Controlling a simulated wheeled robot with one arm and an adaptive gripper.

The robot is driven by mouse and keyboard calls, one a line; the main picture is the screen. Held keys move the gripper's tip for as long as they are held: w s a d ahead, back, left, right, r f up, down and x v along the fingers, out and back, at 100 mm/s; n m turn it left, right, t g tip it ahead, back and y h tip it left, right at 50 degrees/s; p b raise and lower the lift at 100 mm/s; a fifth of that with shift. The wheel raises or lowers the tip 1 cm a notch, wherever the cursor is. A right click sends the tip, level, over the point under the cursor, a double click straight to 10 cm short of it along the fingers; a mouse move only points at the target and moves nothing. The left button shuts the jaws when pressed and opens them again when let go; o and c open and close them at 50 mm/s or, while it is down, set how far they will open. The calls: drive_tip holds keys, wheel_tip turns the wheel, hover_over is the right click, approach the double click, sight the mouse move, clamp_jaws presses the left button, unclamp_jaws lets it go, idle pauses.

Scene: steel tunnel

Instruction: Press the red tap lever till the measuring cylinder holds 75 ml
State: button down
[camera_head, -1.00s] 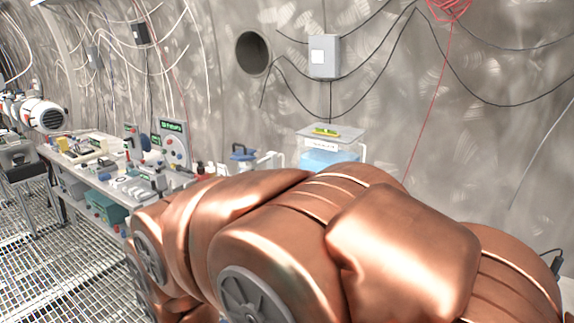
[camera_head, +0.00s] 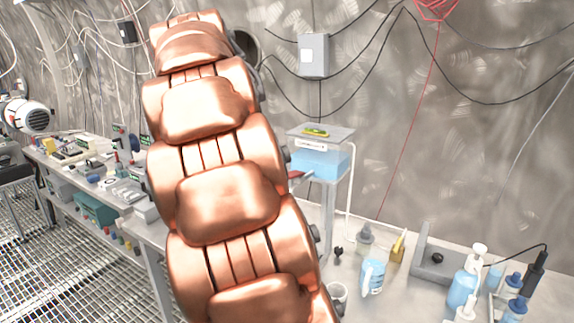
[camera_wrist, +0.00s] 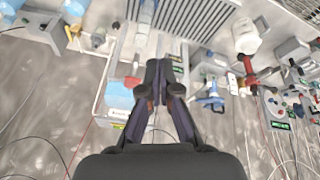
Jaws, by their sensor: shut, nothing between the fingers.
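A clear tank of blue liquid (camera_head: 325,163) stands on a raised shelf, right of my arm in the head view. It also shows left of my gripper in the wrist view (camera_wrist: 117,97). A small red part, probably the tap lever (camera_head: 296,174), juts out below the tank, partly behind my arm. In the wrist view a small reddish part (camera_wrist: 131,82) shows left of the fingers. My gripper (camera_wrist: 160,68) is shut and empty, close beside the tank. A clear upright vessel, possibly the measuring cylinder (camera_wrist: 146,14), is at the wrist view's top; its level is unreadable.
A red valve (camera_wrist: 247,72) and instruments crowd the wrist view's right side. Cables hang along the wall.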

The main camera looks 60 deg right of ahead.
drive_tip(key=s+d+r+m+h, duration=0.1)
drive_tip(key=d+r+m+h, duration=0.1)
drive_tip(key=d+r+m, duration=0.2)
drive_tip(key=d+r, duration=0.3)
drive_tip(key=d, duration=0.5)
drive_tip(key=shift+s+d, duration=0.15)
drive_tip(key=shift+d, duration=0.1)
drive_tip(key=p, duration=0.3)
hover_over(291, 174)
drive_tip(key=f, duration=0.8)
drive_tip(key=shift+a+f, duration=0.25)
drive_tip(key=shift+f, duration=0.1)
drive_tip(key=shift+a+f, duration=0.3)
drive_tip(key=shift+f, duration=0.3)
drive_tip(key=shift+a+f+p, duration=0.25)
drive_tip(key=shift+f+p, duration=0.3)
drive_tip(key=shift+f, duration=0.7)
drive_tip(key=shift+f, duration=0.1)
